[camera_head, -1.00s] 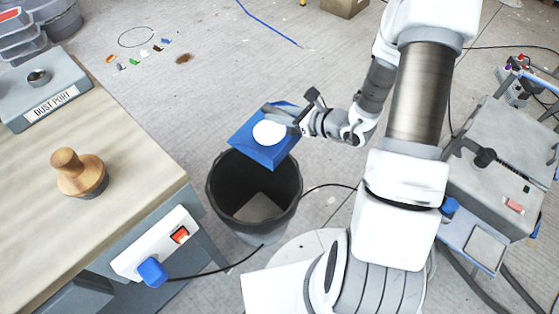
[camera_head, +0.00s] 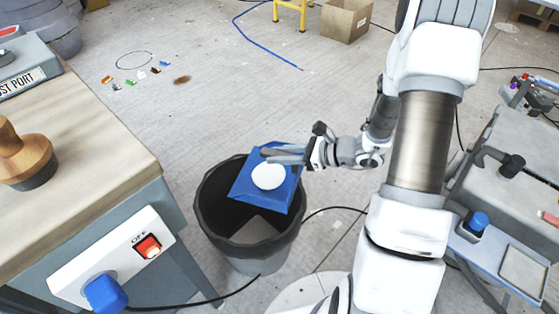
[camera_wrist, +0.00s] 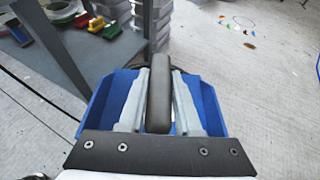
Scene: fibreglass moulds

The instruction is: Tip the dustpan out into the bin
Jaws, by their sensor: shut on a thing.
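The blue dustpan (camera_head: 285,192) is over the right part of the bin's mouth in the head view, with a round white patch (camera_head: 268,176) on it. My gripper (camera_head: 275,155) is shut on its dark handle, which shows between the two fingers in the wrist view (camera_wrist: 159,95). The blue pan (camera_wrist: 207,105) spreads out on both sides of the fingers there. The dark round bin (camera_head: 212,205) stands open on the floor, with a light grey patch at its bottom. Whether the white patch is loose matter, I cannot tell.
A wooden-topped bench (camera_head: 90,160) with a switch box (camera_head: 115,262) stands left of the bin. A grey machine (camera_head: 530,170) is at the right. Small coloured scraps (camera_head: 135,80) and a cardboard box (camera_head: 345,20) lie on the floor beyond. A black cable runs beside the bin.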

